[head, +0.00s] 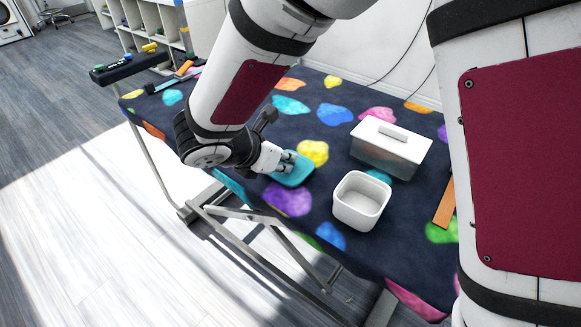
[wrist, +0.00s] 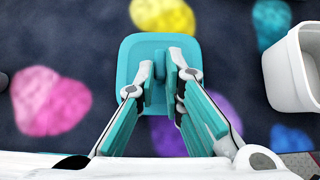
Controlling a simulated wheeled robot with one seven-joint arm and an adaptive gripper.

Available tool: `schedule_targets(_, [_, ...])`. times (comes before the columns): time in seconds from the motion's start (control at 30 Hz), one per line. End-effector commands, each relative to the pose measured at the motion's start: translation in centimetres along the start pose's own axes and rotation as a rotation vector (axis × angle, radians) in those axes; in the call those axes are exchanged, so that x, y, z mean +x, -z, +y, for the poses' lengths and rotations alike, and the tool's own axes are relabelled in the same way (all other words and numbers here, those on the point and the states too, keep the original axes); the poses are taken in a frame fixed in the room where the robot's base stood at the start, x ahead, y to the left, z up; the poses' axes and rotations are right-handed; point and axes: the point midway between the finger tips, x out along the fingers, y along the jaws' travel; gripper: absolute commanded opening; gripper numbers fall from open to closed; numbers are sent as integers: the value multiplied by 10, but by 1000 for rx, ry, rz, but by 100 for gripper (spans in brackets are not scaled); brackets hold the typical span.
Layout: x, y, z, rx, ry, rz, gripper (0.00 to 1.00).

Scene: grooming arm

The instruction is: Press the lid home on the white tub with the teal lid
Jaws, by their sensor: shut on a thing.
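The white tub (head: 361,202) stands open and upright on the dark spotted cloth, empty as far as I can see. Part of it shows at the right edge of the wrist view (wrist: 292,75). The teal lid (head: 297,172) is to the left of the tub, apart from it. My gripper (head: 286,162) is shut on the lid's raised handle. In the wrist view the lid (wrist: 127,62) lies flat across the fingertips, and the fingers hide part of it. I cannot tell whether the lid touches the cloth or hangs just above it.
A clear box with a white lid (head: 390,140) stands behind and right of the tub. An orange strip (head: 445,203) lies farther right. The table's front edge is close to the tub. A dark bar with small items (head: 128,66) is at the far left end.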

Motion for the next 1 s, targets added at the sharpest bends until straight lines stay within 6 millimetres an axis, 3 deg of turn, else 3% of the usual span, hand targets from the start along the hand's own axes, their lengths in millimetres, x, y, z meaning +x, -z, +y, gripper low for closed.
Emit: schedule_targets(1.0, [-27, -27, 0, 1, 0, 0, 0])
